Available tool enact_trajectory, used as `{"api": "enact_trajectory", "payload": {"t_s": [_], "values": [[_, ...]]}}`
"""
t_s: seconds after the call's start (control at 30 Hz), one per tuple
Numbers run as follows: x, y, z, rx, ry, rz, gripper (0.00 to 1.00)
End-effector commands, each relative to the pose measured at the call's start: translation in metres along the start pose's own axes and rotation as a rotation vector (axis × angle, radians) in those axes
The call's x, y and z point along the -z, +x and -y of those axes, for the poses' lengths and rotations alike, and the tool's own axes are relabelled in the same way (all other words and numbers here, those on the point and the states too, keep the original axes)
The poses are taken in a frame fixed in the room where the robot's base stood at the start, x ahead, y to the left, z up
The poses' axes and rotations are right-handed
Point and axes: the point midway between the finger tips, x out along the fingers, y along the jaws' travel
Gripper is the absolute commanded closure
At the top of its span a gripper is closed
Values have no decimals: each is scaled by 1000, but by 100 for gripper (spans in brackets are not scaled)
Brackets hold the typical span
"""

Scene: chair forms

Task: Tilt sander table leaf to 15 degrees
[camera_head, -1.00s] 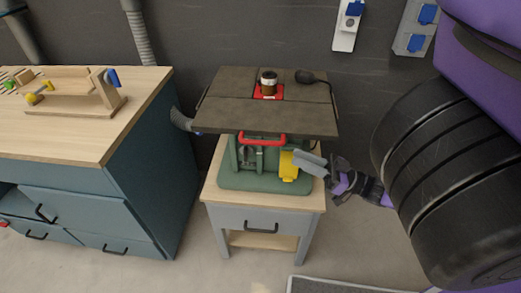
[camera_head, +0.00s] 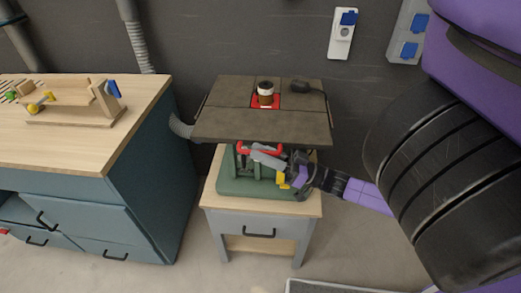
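The sander (camera_head: 228,187) has a green base and a dark grey-brown table on top. Its front table leaf (camera_head: 255,126) looks about level with the rest of the top. A red bar handle (camera_head: 243,149) sits under the front edge of the leaf. My gripper (camera_head: 262,156) reaches in from the right, below the leaf, with grey fingers close to the red handle. Whether they touch it or how far they are apart cannot be told. A yellow part (camera_head: 282,181) of the sander is partly hidden by my gripper.
The sander stands on a small cabinet (camera_head: 258,222) with a wooden top and grey drawer. A blue workbench (camera_head: 150,170) with a wooden rack (camera_head: 75,102) is on the left. A dark wall is behind.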

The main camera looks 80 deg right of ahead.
Motion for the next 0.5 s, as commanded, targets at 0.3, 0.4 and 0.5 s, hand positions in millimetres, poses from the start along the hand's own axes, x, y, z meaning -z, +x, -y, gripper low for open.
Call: {"api": "enact_trajectory", "payload": {"t_s": [0.3,0.4,0.5], "values": [[0,4,0,0,0,0,78],[0,4,0,0,0,0,92],[0,4,0,0,0,0,100]]}}
